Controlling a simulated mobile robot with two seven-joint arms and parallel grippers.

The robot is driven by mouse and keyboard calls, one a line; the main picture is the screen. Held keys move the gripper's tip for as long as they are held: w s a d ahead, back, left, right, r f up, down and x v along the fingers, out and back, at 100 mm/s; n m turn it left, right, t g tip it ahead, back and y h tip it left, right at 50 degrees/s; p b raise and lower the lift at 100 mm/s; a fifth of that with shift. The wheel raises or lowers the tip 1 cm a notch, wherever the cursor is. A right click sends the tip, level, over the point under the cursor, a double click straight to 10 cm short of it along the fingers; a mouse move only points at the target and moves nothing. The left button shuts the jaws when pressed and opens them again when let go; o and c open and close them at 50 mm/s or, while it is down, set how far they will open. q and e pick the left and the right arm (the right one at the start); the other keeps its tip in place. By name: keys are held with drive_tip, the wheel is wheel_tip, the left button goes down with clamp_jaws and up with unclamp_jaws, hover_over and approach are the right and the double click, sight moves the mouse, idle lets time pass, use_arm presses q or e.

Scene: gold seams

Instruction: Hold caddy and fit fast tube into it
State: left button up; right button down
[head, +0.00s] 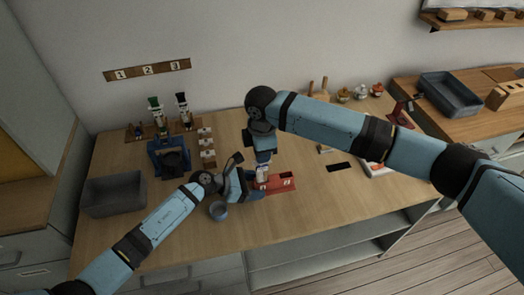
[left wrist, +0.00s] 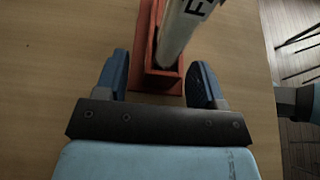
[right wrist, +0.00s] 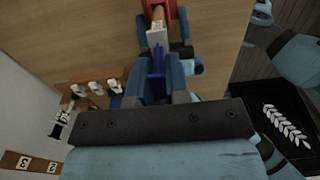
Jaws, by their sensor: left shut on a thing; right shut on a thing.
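The red caddy (head: 284,184) stands on the wooden table; it also shows in the left wrist view (left wrist: 144,50). My left gripper (head: 256,188) is shut on its near end, one blue finger on each side in the left wrist view (left wrist: 158,80). The fast tube, whitish with a black "F", shows in the left wrist view (left wrist: 181,28) and the right wrist view (right wrist: 157,34). My right gripper (right wrist: 158,78) is shut on its blue upper part, above the caddy. The tube's lower end is at the caddy's near compartment, slightly tilted in the left wrist view; how deep is hidden.
A grey bin (head: 113,195), a blue stand (head: 166,158) and nutcracker figures (head: 157,115) are at the left. A dark slot (head: 339,167) lies to the right. The table's front middle is clear.

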drive_tip(key=shift+f, duration=1.25)
idle(1.0)
drive_tip(key=c, duration=1)
unclamp_jaws()
drive_tip(key=shift+c, duration=0.2)
drive_tip(key=shift+r, duration=0.1)
drive_tip(key=shift+r, duration=6.4)
wheel_tip(320, 180, up, 12)
